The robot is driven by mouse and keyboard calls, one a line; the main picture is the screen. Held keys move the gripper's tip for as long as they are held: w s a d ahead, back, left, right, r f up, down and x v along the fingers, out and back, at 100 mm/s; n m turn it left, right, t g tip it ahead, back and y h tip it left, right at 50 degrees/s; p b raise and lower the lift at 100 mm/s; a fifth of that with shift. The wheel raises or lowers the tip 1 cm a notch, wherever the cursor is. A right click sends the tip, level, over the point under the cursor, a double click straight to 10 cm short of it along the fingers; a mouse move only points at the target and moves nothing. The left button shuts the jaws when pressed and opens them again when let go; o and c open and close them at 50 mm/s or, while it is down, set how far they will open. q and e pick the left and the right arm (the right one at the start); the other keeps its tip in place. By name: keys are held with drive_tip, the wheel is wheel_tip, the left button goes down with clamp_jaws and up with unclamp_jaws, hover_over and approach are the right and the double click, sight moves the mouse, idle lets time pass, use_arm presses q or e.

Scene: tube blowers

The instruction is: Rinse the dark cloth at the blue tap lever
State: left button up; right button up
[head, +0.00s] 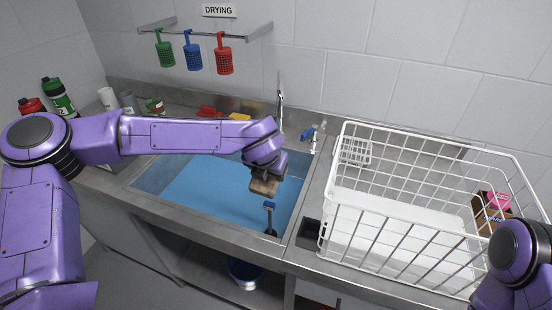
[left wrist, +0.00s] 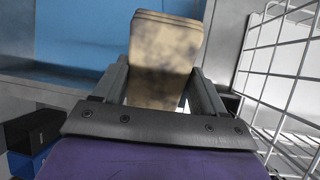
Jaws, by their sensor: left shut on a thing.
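My left gripper (head: 264,172) is shut on a folded tan cloth (head: 263,186) and holds it over the right part of the sink. In the left wrist view the cloth (left wrist: 165,55) shows dark blotches and sits between the fingers. The blue tap lever (head: 308,132) is on the sink's back ledge, right of and behind the cloth, and apart from it. A metal spout (head: 280,105) rises behind the sink. The sink (head: 200,192) has a blue surface inside. Only part of my right arm shows at the lower right; its gripper is out of view.
Colored holders hang under the DRYING sign (head: 219,10). Bottles (head: 60,97) stand at left.

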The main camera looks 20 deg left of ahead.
use_arm(q)
drive_tip(key=shift+w+a, duration=0.1)
drive_tip(key=shift+w, duration=0.1)
drive_tip(key=shift+w+a, duration=0.1)
drive_tip(key=shift+w, duration=0.55)
drive_tip(key=w+a+f, duration=0.1)
drive_tip(key=w, duration=0.5)
drive_tip(key=w+a+f, duration=0.1)
drive_tip(key=w, duration=0.5)
drive_tip(key=shift+a+f+p, duration=0.25)
drive_tip(key=shift+f+p, duration=0.05)
drive_tip(key=shift+p, duration=0.05)
drive_tip(key=shift+w+d, duration=0.4)
drive_tip(key=shift+w, duration=0.1)
drive_tip(key=shift+s+a, duration=0.15)
drive_tip(key=shift+s+a, duration=0.3)
drive_tip(key=shift+s, duration=0.1)
